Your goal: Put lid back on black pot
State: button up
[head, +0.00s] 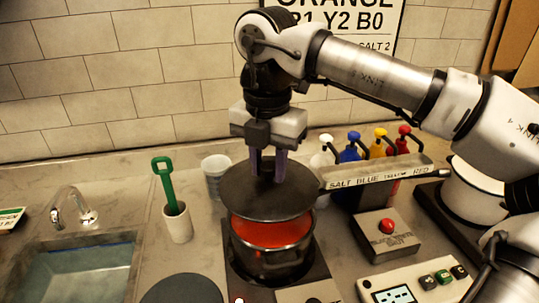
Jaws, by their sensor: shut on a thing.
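The black pot (285,264) stands on a dark plate on the counter and holds orange-red contents (270,233). The round dark lid (248,200) is above the pot, tilted and set toward its back left, so the front of the contents shows. My gripper (267,172) points down with its purple fingers shut on the lid near its middle. The lid's handle is hidden between the fingers. I cannot tell whether the lid's edge touches the pot rim.
Colored bottles (350,150) stand in a labelled rack (375,177) behind right. A red-button box (387,235) and control panel (415,287) are right of the pot. A white cup with a green tool (176,222), a grey cup (215,172) and a sink (80,272) are left.

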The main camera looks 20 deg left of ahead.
aim_at(271, 179)
jog(key=shift+w+d, duration=0.2)
jog(key=shift+w, duration=0.1)
jog(key=shift+s+a+f+b, duration=0.1)
jog(key=shift+f+b, duration=0.5)
jog(key=shift+f, duration=0.3)
jog(key=shift+f+b, duration=1.65)
jog(key=shift+f, duration=0.65)
jog(key=shift+f+b, duration=0.15)
jog(key=shift+b, duration=0.45)
jog(key=o, duration=1.7)
